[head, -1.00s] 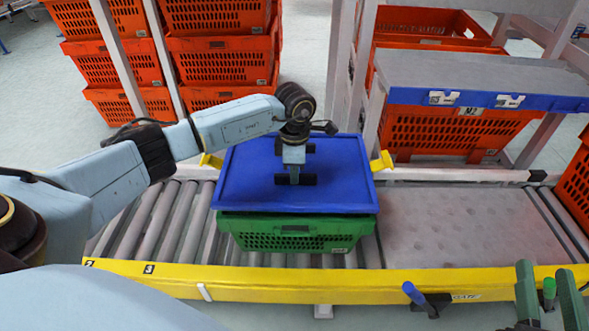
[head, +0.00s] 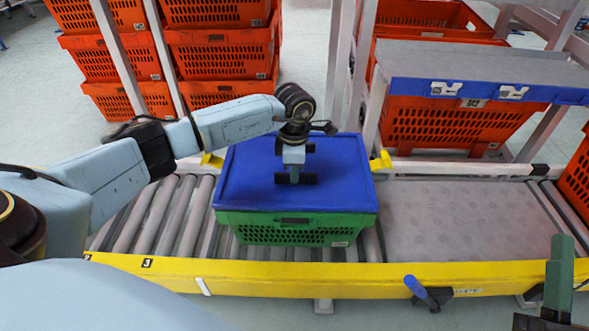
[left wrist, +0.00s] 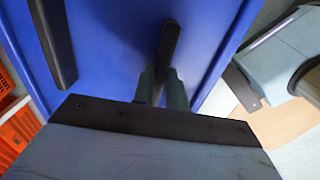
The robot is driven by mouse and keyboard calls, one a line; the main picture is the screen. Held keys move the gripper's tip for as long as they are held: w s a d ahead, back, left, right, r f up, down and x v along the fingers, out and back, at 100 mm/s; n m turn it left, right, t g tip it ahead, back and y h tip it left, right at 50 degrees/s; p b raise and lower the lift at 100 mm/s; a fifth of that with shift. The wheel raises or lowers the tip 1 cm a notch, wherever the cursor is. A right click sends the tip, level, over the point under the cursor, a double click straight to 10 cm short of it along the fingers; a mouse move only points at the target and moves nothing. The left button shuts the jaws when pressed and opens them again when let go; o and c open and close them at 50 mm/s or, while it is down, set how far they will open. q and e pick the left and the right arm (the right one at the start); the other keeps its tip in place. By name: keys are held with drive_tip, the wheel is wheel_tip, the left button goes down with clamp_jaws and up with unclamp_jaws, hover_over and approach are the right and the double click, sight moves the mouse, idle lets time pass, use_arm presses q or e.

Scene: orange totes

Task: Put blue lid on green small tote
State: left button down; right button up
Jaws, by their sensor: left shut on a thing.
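The blue lid (head: 245,180) lies over the top of the green small tote (head: 300,232) on the roller conveyor.
The tote stands on rollers (head: 150,215) behind a yellow rail (head: 240,279). Yellow guides (head: 381,161) stand behind it. A flat grey conveyor section (head: 455,220) to the right is clear. Orange totes (head: 220,58) are stacked behind, and a shelf (head: 470,70) stands at the back right.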

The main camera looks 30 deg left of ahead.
use_arm(q)
drive_tip(key=shift+f, duration=0.25)
idle(0.6)
drive_tip(key=c, duration=1.3)
unclamp_jaws()
drive_tip(key=shift+c, duration=0.2)
